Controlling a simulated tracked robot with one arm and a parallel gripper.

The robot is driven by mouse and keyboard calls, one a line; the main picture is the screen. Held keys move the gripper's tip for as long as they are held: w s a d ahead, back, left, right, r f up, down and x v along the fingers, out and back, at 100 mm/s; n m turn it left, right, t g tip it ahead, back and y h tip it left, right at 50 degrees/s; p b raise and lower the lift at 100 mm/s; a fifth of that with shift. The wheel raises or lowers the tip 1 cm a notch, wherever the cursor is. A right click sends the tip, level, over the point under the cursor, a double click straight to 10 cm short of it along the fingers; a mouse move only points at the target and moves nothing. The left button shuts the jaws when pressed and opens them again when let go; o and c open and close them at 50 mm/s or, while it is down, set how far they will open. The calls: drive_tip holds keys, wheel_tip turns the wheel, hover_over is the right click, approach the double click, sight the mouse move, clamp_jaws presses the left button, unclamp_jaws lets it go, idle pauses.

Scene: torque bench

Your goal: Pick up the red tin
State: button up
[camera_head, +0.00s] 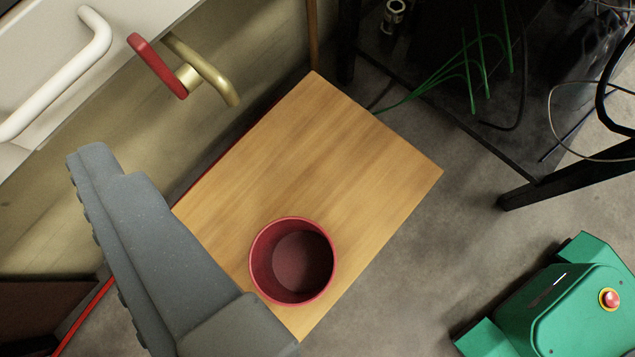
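The red tin (268,265) is an open-topped round container, seen from above and looking empty. It stands upright on a light wooden surface (330,150), near its lower edge. My gripper (100,165) shows as a grey, ridged shape reaching up from the lower left. It is to the left of the tin in the picture and appears apart from it. I cannot make out two separate fingers, so its opening is unclear. I see nothing held at its visible end.
A white handle (60,75) and a brass lever with a red grip (160,65) stick out at the upper left. Green wires (465,65) and a dark frame (560,180) are at the upper right. The wooden surface is otherwise bare.

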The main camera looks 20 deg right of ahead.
drive_tip(key=s+d+f+n+h+b, duration=0.1)
drive_tip(key=s+f+h, duration=0.1)
drive_tip(key=s+f, duration=0.45)
drive_tip(key=s+d+f+h, duration=0.1)
drive_tip(key=s+d+f, duration=0.15)
drive_tip(key=f, duration=0.65)
drive_tip(key=s+d+f+n+h+b, duration=0.1)
drive_tip(key=s+f+h, duration=0.1)
drive_tip(key=s+f, duration=0.45)
drive_tip(key=b, duration=0.1)
approach(282, 230)
drive_tip(key=shift+t, duration=0.4)
drive_tip(key=shift+f+b+x, duration=0.2)
drive_tip(key=shift+b+x, duration=0.4)
drive_tip(key=shift+x, duration=0.85)
drive_tip(key=shift+f+b+x, duration=0.2)
drive_tip(key=shift+b+x, duration=0.4)
drive_tip(key=shift+x, duration=0.85)
drive_tip(key=shift+s, duration=0.15)
drive_tip(key=c, duration=1.1)
